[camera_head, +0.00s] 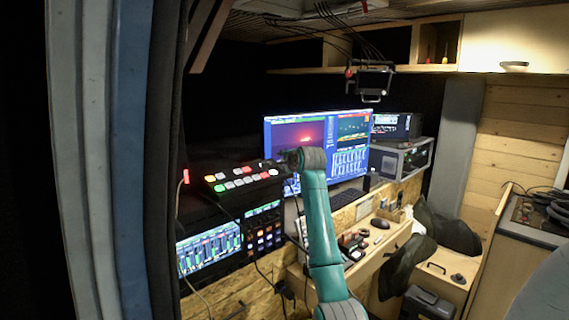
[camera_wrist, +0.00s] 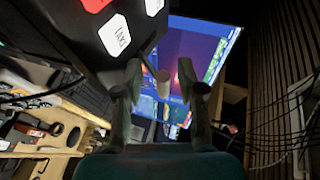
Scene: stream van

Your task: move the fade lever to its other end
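The switcher panel (camera_head: 225,187) with lit red, green and white buttons stands at the left in the head view. Its dark body and large buttons (camera_wrist: 115,36) fill the top left of the wrist view. A short pale bar that looks like the fade lever (camera_wrist: 160,80) sticks out from the panel's edge in the wrist view. My gripper (camera_wrist: 161,76) is open, with one finger on each side of this bar in the picture. I see gaps on both sides and cannot tell the depth. In the head view my gripper (camera_head: 291,158) is at the panel's right end and hides the lever.
A large lit monitor (camera_head: 345,135) stands close behind my gripper. Below the panel are a lit mixer screen (camera_head: 208,250) and a button pad (camera_head: 265,238). A wooden desk (camera_head: 385,240) with small items lies to the right. Cables hang at the wrist view's right.

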